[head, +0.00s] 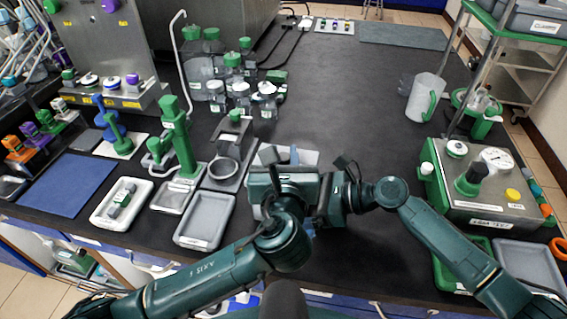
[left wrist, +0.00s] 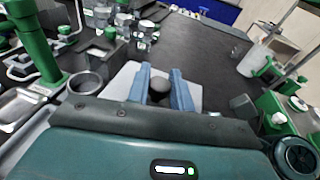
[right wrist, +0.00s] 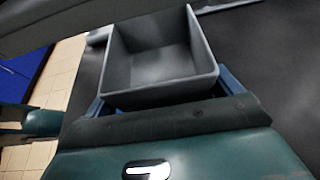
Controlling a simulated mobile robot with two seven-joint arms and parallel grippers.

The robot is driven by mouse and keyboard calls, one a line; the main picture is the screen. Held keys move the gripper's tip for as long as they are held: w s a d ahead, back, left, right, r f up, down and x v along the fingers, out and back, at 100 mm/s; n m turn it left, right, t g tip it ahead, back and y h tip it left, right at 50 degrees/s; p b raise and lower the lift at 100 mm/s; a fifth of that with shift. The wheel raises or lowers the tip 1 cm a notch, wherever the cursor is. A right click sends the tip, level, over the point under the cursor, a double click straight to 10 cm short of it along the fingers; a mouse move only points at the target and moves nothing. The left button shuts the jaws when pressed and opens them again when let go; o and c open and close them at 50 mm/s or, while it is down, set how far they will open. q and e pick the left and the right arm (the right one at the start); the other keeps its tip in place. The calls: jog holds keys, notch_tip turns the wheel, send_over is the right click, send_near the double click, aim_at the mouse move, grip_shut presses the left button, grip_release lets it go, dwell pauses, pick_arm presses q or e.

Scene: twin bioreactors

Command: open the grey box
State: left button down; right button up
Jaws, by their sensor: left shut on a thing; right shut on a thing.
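The grey box (right wrist: 160,75) fills the upper middle of the right wrist view. It is open at the top, and its inside looks empty. My right gripper (right wrist: 165,98) is shut on the box, with blue fingers at both sides of it. A pale grey lid (left wrist: 123,80) with a dark round knob (left wrist: 160,87) shows in the left wrist view. My left gripper (left wrist: 160,72) is shut on the knob, and the lid is off the box. In the head view the lid (head: 308,158) shows partly behind my left gripper (head: 293,157); the box is mostly hidden by my grippers.
A ring stand (head: 223,170), a green stand (head: 183,145) and a grey tray (head: 204,222) stand left of my grippers. A white jug (head: 421,100) and a steel control unit (head: 490,205) stand on the right. The bench behind my grippers (head: 345,100) is clear.

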jog(key=o, duration=1.1)
